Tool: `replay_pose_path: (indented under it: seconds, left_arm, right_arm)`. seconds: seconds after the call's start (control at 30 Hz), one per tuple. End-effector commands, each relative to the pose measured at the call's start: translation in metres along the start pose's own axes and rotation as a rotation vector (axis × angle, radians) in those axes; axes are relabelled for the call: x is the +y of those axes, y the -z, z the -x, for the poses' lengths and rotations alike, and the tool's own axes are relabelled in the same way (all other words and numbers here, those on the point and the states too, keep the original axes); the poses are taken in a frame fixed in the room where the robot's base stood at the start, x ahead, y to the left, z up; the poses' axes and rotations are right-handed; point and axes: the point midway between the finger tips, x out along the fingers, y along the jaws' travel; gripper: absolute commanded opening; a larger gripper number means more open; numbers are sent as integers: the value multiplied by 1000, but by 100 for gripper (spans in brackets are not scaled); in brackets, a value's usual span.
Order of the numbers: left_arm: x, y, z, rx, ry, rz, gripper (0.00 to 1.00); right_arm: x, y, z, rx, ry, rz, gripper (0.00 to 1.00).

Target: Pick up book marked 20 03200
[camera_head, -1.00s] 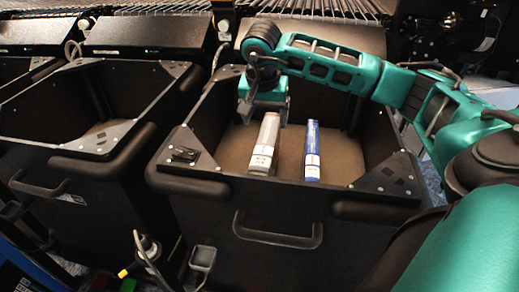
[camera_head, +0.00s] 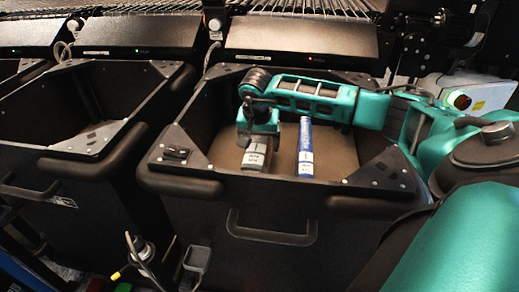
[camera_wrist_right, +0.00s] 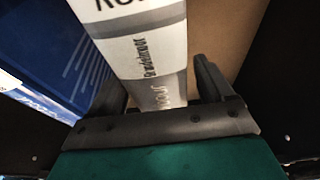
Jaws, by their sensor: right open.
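A grey-white book (camera_head: 256,158) stands spine up in the middle black bin (camera_head: 180,186). A white label is on its near end, with print too small to read. A blue book (camera_head: 305,150) with a white label stands to its right. My right gripper (camera_head: 258,138) is down over the grey-white book. In the right wrist view, the open fingers (camera_wrist_right: 162,88) straddle the grey-white book (camera_wrist_right: 145,45), one on each side; I cannot tell whether they touch it. The blue book (camera_wrist_right: 60,50) lies beyond the left finger. My left gripper is not in view.
A second black bin (camera_head: 60,165) stands to the left. The bin's thick rims and corner plates surround the books. Bare brown bin floor (camera_head: 228,145) shows left of the grey-white book. Rollers (camera_head: 300,8) run behind.

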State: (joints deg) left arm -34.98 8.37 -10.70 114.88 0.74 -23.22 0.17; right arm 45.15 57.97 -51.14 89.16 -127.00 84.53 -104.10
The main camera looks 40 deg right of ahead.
Motion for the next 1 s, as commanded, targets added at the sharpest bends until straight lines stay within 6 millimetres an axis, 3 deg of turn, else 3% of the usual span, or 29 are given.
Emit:
replay_pose_path:
  seconds: [0.1, 0.9, 1.0]
  left_arm:
    - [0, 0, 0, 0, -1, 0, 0]
    - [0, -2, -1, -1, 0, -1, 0]
    - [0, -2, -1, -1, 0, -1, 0]
  right_arm:
    - [0, 0, 0, 0, 0, 0, 79]
    - [0, 0, 1, 0, -1, 0, 2]
    - [0, 0, 1, 0, 0, 0, 0]
